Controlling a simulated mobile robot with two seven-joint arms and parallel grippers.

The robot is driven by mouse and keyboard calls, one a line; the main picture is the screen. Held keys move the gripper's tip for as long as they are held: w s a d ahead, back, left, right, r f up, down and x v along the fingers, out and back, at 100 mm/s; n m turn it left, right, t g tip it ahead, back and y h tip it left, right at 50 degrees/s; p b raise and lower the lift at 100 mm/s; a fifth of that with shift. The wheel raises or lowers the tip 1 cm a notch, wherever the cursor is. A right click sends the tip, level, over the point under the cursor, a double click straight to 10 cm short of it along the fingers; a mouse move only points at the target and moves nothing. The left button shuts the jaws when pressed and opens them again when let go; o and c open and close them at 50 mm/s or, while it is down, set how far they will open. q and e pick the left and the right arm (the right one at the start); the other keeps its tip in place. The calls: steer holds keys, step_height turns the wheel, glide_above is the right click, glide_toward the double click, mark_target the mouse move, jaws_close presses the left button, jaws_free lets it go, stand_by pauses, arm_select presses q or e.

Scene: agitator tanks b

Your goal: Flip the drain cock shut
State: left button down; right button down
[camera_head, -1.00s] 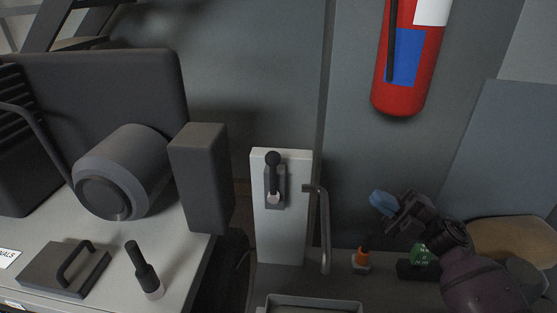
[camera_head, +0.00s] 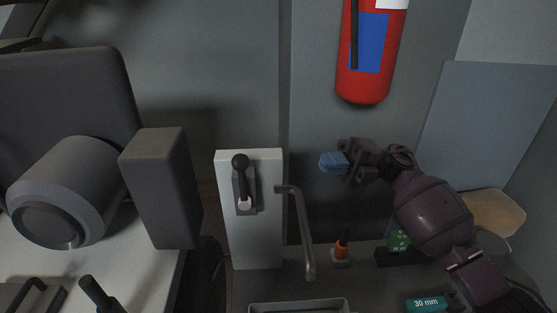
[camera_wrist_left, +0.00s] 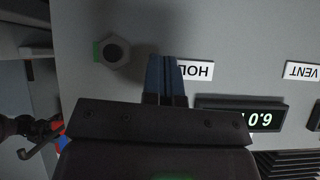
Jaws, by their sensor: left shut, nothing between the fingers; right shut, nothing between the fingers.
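A lever with a black ball knob (camera_head: 241,180), which looks like the drain cock, is mounted on an upright pale panel (camera_head: 262,235). The knob is at the top and the lever points up. A bent grey pipe (camera_head: 303,230) comes off the panel's right side and runs down. My right gripper (camera_head: 328,162) is shut and empty, right of the panel and apart from the lever, blue fingertips pointing left. My left gripper (camera_wrist_left: 163,70) shows only in the left wrist view, shut and empty by a grey face with a partly covered "HOLD" label (camera_wrist_left: 196,70).
A grey tray (camera_head: 300,304) lies below the panel. A dark grey block (camera_head: 160,190) is on the left. A red extinguisher (camera_head: 368,60) hangs above right.

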glide_toward(243, 182)
steer(key=a+r, duration=0.5)
steer(key=a, duration=0.1)
steer(key=shift+s+p, duration=0.15)
steer(key=shift+p, duration=0.25)
